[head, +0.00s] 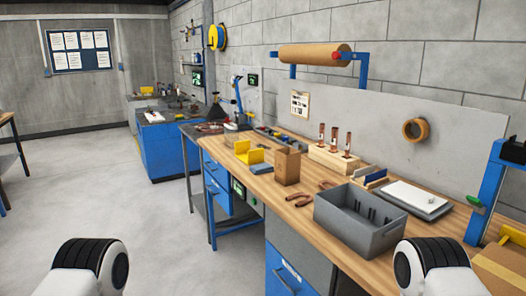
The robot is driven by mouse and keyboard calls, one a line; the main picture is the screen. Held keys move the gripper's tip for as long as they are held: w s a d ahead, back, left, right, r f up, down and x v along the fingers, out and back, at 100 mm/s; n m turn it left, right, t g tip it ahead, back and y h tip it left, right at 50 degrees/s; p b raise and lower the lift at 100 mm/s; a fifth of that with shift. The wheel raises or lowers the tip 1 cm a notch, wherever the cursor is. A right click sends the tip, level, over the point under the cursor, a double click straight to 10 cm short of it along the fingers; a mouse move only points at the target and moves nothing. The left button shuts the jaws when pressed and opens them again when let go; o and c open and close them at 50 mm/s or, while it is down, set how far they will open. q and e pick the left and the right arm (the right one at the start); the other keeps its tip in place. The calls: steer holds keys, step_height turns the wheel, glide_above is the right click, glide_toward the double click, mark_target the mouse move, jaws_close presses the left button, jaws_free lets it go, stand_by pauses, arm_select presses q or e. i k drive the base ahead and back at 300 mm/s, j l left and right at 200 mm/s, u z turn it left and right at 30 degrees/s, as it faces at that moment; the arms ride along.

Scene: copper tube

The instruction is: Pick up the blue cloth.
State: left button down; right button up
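No thing is clearly recognisable as a blue cloth. A small flat blue item (260,168) lies on the wooden workbench (290,203), beside a yellow block (249,153) and left of a brown cardboard box (287,167). It is too small to tell whether it is cloth. Another blue item (377,175) stands behind the grey bin, also unclear. Only parts of my two arms show, at the bottom left and bottom right. Neither gripper is in view.
A grey open bin (357,222) holds dark upright pieces. A wooden block (334,158) holds copper pieces. A blue frame (486,190) stands at the right. The floor (95,190) at the left is clear.

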mark_target(265, 167)
steer(key=i+j, duration=0.25)
steer(key=i, duration=0.2)
steer(key=i+j+u, duration=0.1)
steer(key=i+j, duration=0.4)
steer(key=i, duration=0.35)
